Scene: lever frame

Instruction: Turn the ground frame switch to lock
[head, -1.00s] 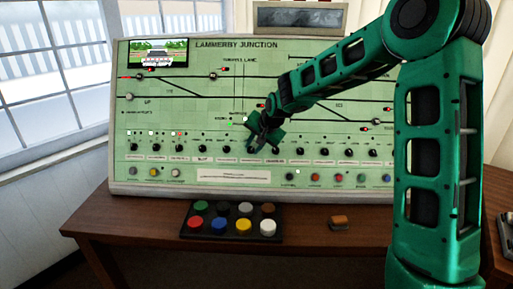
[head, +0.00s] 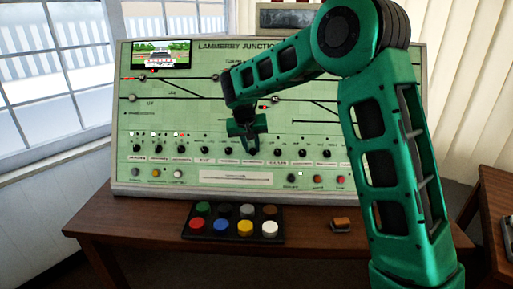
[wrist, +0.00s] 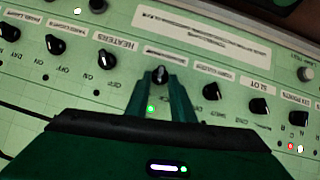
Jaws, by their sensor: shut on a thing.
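My gripper (wrist: 160,84) is shut on a black rotary switch (wrist: 160,75) in the wrist view, one finger on each side of it. The small label above this switch is too blurred to read. A green light (wrist: 151,108) glows just below it, between the fingers. The switch's pointer direction is hard to tell. In the head view my gripper (head: 250,150) is at the lower switch row of the green control panel (head: 150,112), and it hides the switch there.
A dark tray of coloured buttons (head: 187,237) and a small orange-brown block (head: 341,222) are on the desk (head: 130,222) below.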

